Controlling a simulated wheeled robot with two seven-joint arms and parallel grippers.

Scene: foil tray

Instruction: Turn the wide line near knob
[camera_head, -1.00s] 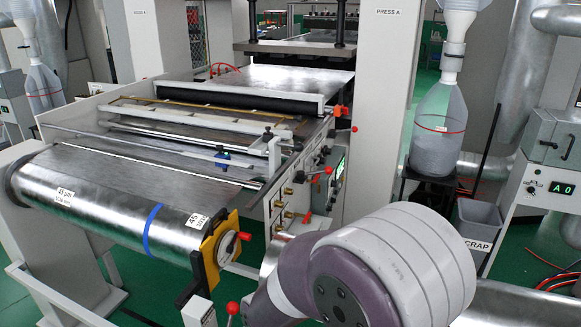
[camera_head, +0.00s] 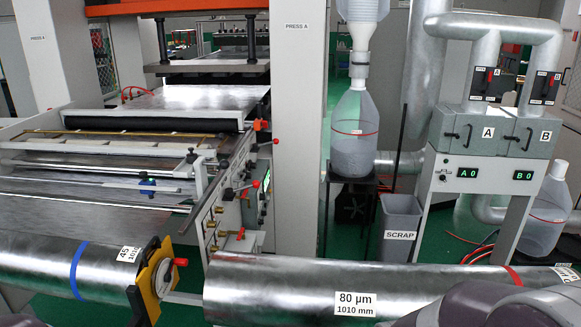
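I cannot tell which knob is the near knob of the wide line. On the side panel of the foil line sit small brass knobs (camera_head: 240,235) and a red-tipped lever (camera_head: 228,193). A red knob (camera_head: 181,262) shows on the yellow end bracket (camera_head: 150,284) of the near foil roll (camera_head: 40,265), which has a blue band. A red handle (camera_head: 262,125) stands at the far end of the side panel. Neither of my grippers is in view. Grey and purple parts of my own arm fill the bottom right corner.
A foil roll marked 80 µm, 1010 mm (camera_head: 300,285) lies across the lower middle. A white post (camera_head: 303,130) marked PRESS A rises behind. A scrap bin (camera_head: 400,228), a large bottle (camera_head: 355,140) and a cabinet marked A and B (camera_head: 495,130) stand right. Green floor shows between.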

